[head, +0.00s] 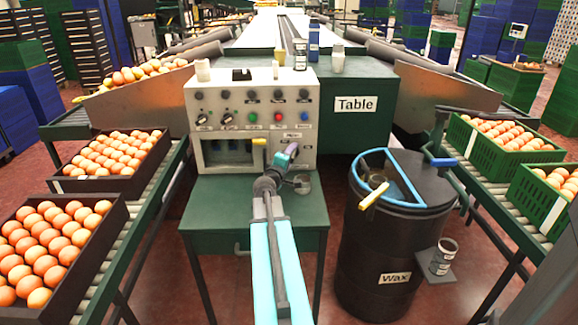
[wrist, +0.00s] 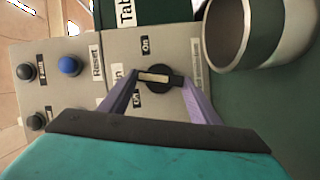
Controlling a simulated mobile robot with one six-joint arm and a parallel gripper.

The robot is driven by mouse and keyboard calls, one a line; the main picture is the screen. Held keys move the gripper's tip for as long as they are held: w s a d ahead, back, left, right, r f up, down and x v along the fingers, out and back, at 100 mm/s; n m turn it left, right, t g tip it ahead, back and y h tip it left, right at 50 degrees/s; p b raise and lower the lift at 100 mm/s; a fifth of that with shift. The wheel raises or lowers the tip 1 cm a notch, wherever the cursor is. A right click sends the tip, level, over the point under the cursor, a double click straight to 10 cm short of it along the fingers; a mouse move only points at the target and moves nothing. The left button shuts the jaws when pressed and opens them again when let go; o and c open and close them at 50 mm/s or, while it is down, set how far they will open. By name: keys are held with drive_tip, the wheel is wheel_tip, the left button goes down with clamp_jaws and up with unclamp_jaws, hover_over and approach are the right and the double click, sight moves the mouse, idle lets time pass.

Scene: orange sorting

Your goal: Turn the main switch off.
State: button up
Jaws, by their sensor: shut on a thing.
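The main switch (wrist: 158,77) is a black rotary knob with a pale pointer bar. It sits on the grey control panel (head: 200,148), with a label reading "On" beside it and another small label on its other side, partly legible. In the wrist view my gripper (wrist: 162,84) has its two purple fingers on either side of the knob, shut on it. The pointer bar lies across the picture, nearly level. In the head view my gripper (head: 285,156) is at the lower right of the panel and hides the switch.
The panel also carries a blue button (wrist: 70,66), a red button (head: 277,117) and a green button (head: 252,117). A grey cup-like container (wrist: 252,35) stands close by the knob. A black wax barrel (head: 390,250) stands right of the green table (head: 205,215).

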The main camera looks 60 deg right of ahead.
drive_tip(key=shift+s+d+f+n+h+b, duration=0.15)
drive_tip(key=shift+n+h+b, duration=0.5)
drive_tip(key=shift+b, duration=1.35)
drive_tip(key=shift+n+b, duration=0.65)
drive_tip(key=shift+b, duration=0.15)
drive_tip(key=o, duration=1)
drive_tip(key=shift+o, duration=0.2)
drive_tip(key=shift+a, duration=0.2)
